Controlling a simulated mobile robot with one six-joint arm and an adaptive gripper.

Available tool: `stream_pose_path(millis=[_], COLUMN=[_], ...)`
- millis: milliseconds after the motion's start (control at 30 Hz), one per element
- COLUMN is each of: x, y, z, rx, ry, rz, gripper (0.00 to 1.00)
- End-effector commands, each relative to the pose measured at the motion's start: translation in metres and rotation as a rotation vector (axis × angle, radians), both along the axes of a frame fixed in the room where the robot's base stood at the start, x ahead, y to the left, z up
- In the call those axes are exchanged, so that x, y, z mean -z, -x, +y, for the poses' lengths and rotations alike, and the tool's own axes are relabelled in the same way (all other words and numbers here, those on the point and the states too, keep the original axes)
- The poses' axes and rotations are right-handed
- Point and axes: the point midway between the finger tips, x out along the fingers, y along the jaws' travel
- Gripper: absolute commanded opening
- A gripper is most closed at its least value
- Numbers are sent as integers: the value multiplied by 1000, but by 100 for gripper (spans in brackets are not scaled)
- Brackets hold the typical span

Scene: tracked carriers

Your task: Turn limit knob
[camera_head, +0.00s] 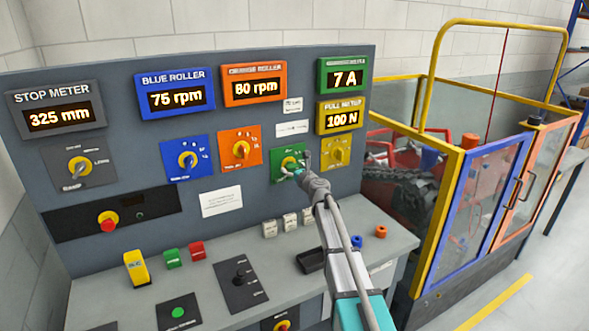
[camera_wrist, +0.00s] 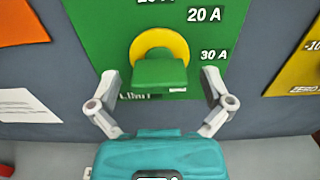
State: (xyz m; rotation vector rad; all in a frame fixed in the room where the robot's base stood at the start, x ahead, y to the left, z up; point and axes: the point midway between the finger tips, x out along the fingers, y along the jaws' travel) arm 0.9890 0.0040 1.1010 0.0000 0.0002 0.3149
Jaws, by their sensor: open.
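The limit knob is a green grip on a yellow disc, set on a green plate (camera_head: 277,172) on the upright panel. In the wrist view the limit knob (camera_wrist: 160,76) is just ahead, with 20 A and 30 A marks to its right and a partly covered "Limit" label below. My gripper (camera_wrist: 161,86) is open, one finger on each side of the knob, with gaps to both. In the head view my gripper (camera_head: 301,167) is in front of the green plate and hides most of the knob. The green display (camera_head: 342,76) above reads 7 A.
An orange knob plate (camera_head: 240,149) is to the left and a yellow knob plate (camera_head: 337,152) close to the right. Blue (camera_head: 187,158) and grey (camera_head: 79,164) plates are farther left. White blocks (camera_head: 269,229) stand on the desk below. A fenced machine is at right.

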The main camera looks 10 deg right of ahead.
Motion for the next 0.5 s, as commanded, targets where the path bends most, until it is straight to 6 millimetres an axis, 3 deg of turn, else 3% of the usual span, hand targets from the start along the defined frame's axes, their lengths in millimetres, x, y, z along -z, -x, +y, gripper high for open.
stream_pose_path(millis=[100,500], x=[0,0], y=[0,0], z=[0,0], rx=[0,0], ry=[0,0], rz=[0,0], gripper=[98,24])
